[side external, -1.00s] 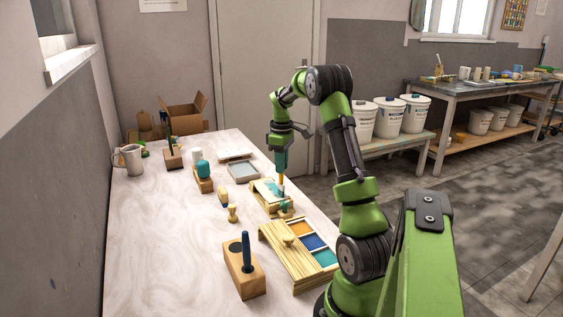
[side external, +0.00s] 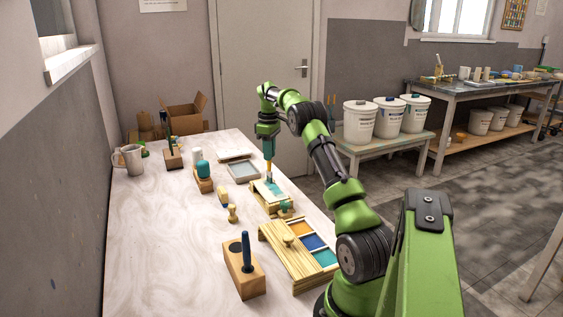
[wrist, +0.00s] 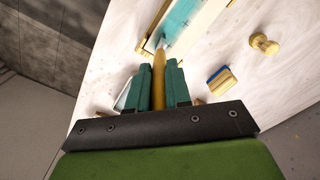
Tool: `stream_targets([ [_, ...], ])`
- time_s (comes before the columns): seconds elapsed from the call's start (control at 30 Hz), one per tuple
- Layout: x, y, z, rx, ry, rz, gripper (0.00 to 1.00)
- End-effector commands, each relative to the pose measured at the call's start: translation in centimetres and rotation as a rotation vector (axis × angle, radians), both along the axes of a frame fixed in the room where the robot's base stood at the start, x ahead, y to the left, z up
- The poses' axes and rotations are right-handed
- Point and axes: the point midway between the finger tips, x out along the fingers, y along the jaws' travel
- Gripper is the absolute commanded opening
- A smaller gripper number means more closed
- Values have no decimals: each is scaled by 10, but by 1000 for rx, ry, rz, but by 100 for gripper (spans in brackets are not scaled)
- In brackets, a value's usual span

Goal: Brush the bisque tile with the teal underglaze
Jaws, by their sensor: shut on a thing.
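My gripper (side external: 269,163) is shut on a brush with a yellow-orange handle (wrist: 158,75) and points down over the bisque tile. The tile (side external: 271,188) lies on a wooden stand and carries teal colour over much of its face. The brush tip is at the tile's far part; I cannot tell for sure whether it touches. In the wrist view the tile's teal area (wrist: 182,22) shows beyond the brush tip. The teal underglaze (side external: 325,258) fills the nearest well of the wooden paint box (side external: 275,240), beside blue and orange wells.
A wooden block with a dark blue handle (side external: 246,252) stands front left. A small wooden knob-like piece (side external: 232,214) and a blue-edged brush or sponge (wrist: 218,80) lie left of the tile. A grey tray (side external: 243,171) sits behind it. The table's left side is mostly clear.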

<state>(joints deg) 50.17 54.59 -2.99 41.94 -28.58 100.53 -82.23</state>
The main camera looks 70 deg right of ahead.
Motion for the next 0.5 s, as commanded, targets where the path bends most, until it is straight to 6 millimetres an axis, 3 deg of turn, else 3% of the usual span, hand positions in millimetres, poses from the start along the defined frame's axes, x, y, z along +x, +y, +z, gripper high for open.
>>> stream_targets([
  [0.23,13,-11,-2,0,-1,1,0],
  [0.5,28,5,-1,1,-1,4,0],
])
